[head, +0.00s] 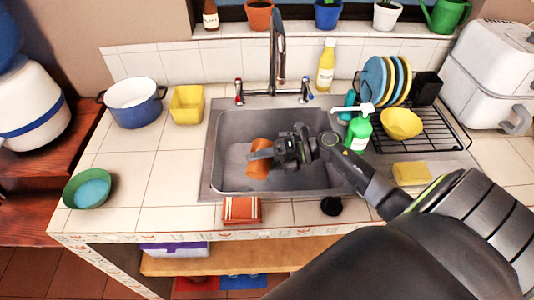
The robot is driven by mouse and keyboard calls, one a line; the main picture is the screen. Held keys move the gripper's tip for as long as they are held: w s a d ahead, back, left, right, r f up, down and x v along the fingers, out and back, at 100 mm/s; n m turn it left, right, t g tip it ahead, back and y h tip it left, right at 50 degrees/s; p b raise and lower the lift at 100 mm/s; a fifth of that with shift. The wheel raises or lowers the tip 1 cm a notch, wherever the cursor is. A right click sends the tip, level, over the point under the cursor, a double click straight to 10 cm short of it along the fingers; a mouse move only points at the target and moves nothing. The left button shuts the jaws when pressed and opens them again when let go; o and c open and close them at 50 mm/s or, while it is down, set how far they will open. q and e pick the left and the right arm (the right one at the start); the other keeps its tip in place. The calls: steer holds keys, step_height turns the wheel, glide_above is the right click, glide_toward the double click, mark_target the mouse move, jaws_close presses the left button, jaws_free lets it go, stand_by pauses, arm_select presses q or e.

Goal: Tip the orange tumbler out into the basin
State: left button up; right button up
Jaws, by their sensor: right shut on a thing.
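The orange tumbler (258,171) is over the steel basin (228,127), in the left half of its opening. My right gripper (262,153) is shut on the tumbler from the right, and its fingers cross the middle of it. The tumbler looks a little tilted; I cannot tell which way its mouth faces or whether anything is in it. A pale patch shows on the basin floor to its left. My left gripper is not in view.
The faucet (278,60) rises behind the basin. A green soap bottle (358,133) and a dish rack (436,130) with plates stand at the right. A yellow container (187,104) and a blue pot (134,105) are at the left. An orange cloth (241,210) lies at the front edge.

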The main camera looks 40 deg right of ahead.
steer(key=shift+w+d+r+m, duration=0.15)
steer(key=shift+w+d+m, duration=0.05)
steer(key=shift+m, duration=0.1)
steer(key=shift+w+r+y, duration=0.1)
steer(key=shift+r+y, duration=0.05)
steer(key=shift+y, duration=0.15)
steer(key=shift+d, duration=0.1)
steer(key=shift+w+d+r+m, duration=0.1)
steer(key=shift+r+m, duration=0.15)
steer(key=shift+m, duration=0.35)
steer(key=shift+r, duration=0.1)
